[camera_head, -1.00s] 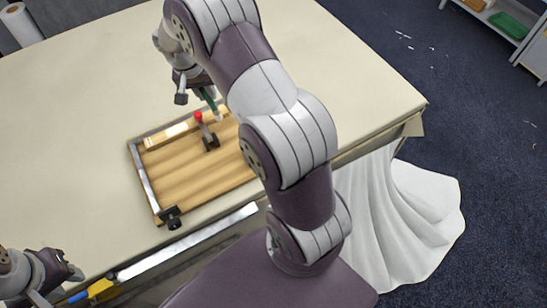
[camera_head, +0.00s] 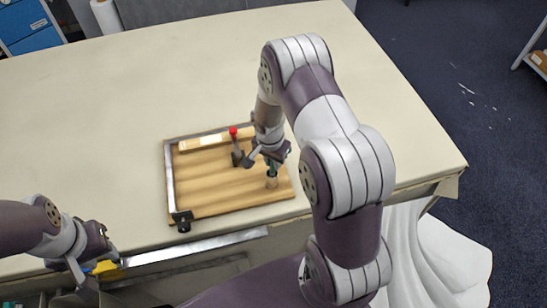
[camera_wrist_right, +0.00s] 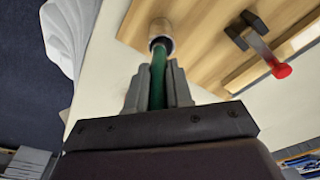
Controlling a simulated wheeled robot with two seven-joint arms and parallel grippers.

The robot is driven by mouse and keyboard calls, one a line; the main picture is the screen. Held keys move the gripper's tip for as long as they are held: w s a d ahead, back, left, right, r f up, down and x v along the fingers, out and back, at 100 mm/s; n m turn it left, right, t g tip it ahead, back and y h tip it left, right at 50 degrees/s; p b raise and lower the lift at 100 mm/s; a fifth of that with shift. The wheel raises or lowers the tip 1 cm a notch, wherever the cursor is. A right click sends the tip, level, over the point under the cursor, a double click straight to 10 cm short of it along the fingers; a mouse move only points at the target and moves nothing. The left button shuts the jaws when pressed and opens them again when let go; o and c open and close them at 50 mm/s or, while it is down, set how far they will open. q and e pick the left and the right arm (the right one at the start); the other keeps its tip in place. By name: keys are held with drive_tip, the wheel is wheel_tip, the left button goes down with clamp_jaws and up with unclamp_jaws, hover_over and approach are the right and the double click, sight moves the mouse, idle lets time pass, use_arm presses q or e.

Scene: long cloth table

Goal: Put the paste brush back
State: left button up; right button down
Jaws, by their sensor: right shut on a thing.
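The paste brush has a green handle (camera_wrist_right: 158,80) and a round, pale tan head with a grey band (camera_wrist_right: 160,38). My right gripper (camera_head: 272,160) is shut on the handle; its grey fingers (camera_wrist_right: 158,90) clasp it in the right wrist view. The brush points down over the right part of the wooden board (camera_head: 215,185), with its tan head (camera_head: 272,182) low above or touching the wood; I cannot tell which. My left gripper (camera_head: 92,256) is open and empty by the table's front edge, at the far left.
A red-topped clamp (camera_head: 235,145) stands on the board close left of my right gripper. A pale wooden strip (camera_head: 205,142) lies along the board's back. A dark block (camera_head: 183,220) sits at its front-left corner. The table (camera_head: 100,140) behind is clear.

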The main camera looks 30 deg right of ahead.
drive_tip(key=shift+w+a+f, duration=0.1)
drive_tip(key=shift+w+f, duration=0.1)
drive_tip(key=shift+w, duration=0.15)
drive_tip(key=c, duration=1.1)
unclamp_jaws()
drive_tip(key=shift+r, duration=0.1)
drive_tip(key=shift+o, duration=0.4)
drive_tip(key=shift+s+r, duration=0.1)
drive_tip(key=shift+s, duration=0.2)
drive_tip(key=shift+w, duration=0.1)
